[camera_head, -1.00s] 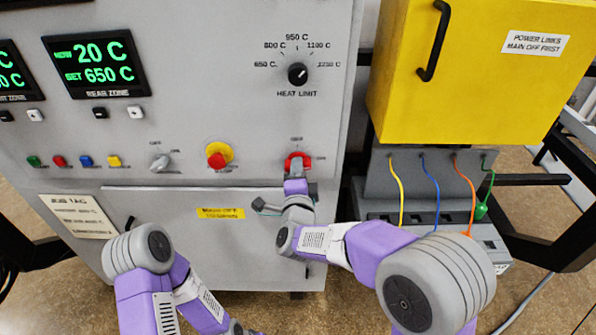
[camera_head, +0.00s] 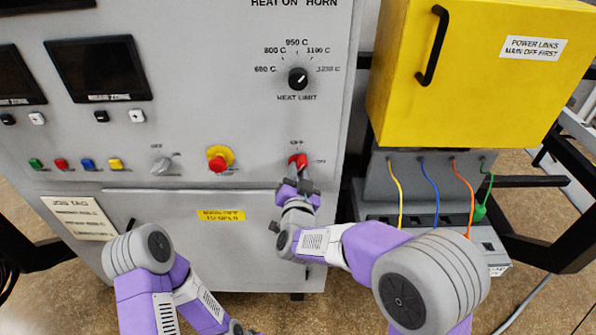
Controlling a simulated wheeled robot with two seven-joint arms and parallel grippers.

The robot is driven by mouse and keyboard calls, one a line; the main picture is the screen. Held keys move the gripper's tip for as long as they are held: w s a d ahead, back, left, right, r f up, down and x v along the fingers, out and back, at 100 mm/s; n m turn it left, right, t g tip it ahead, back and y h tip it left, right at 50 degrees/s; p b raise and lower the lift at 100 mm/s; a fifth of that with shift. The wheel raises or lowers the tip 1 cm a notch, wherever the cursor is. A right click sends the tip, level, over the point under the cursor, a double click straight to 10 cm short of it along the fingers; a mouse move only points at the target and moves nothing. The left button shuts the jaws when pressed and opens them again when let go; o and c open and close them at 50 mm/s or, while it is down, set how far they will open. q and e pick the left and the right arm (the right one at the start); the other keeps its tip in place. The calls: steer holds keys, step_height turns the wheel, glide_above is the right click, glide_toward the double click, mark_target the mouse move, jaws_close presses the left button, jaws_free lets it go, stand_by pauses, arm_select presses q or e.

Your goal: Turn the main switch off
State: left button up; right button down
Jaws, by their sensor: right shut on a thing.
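The main switch (camera_head: 297,159) is a red rotary handle at the lower right of the grey furnace panel (camera_head: 220,110), with OFF marked above it and ON to its right. Its red handle now points upward, toward OFF. My right gripper (camera_head: 299,178) is at the switch from below, shut on its handle, and its fingers hide the lower part of the handle. Both zone displays (camera_head: 98,68) are dark. My left arm is at the lower left, and its gripper does not show clearly.
A red and yellow emergency button (camera_head: 218,158) and a smaller grey selector (camera_head: 161,164) sit left of the switch. A yellow power-links box (camera_head: 475,80) with a black handle stands at the right, with coloured cables (camera_head: 430,185) below it.

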steer(key=n+p, duration=0.1)
steer(key=n, duration=0.4)
steer(key=shift+r+p, duration=0.2)
steer(key=shift+p, duration=0.2)
steer(key=shift+n, duration=0.4)
steer(key=c, duration=1)
jaws_free()
steer(key=shift+w+f, duration=0.1)
steer(key=s, duration=0.7)
steer(key=shift+s, duration=0.35)
